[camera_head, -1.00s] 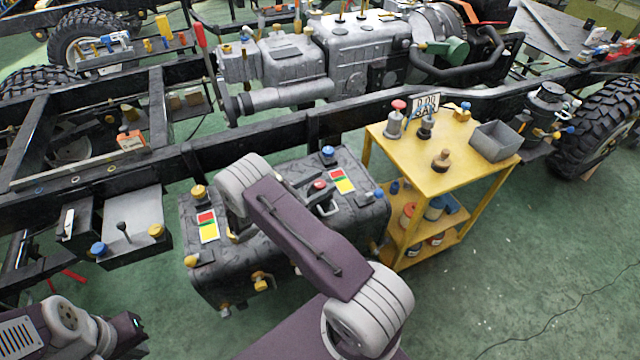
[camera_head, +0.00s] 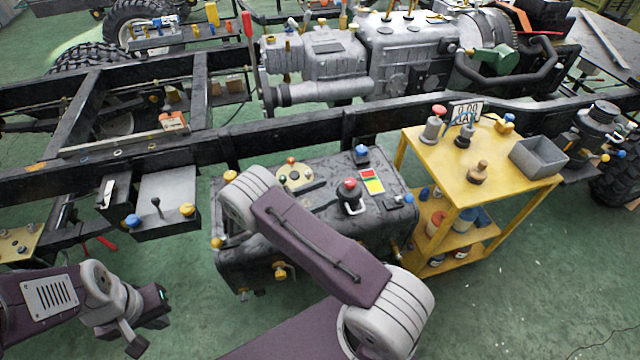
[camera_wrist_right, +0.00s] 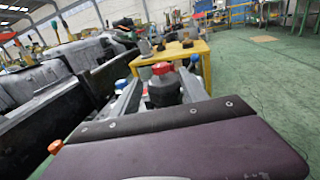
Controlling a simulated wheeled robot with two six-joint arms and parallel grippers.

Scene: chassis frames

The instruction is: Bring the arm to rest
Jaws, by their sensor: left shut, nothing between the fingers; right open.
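My left arm comes in at the lower left of the head view, and its shut, empty gripper (camera_head: 142,338) hangs over the green floor. My right arm (camera_head: 315,240) lies across the middle of the head view, purple with grey joints, in front of the black tank (camera_head: 255,272). Its gripper is hidden behind the arm there. In the right wrist view, the open right gripper (camera_wrist_right: 160,98) shows two grey fingers beyond a purple panel. A red-capped black knob (camera_wrist_right: 163,72) appears between them; I cannot tell how far beyond.
A yellow cart (camera_head: 440,170) with knobs and a grey bin (camera_head: 538,157) stands right of the tank. The dark chassis rail (camera_head: 290,130) runs behind. A grey box (camera_head: 165,205) hangs on it at left. Open green floor lies at the lower right.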

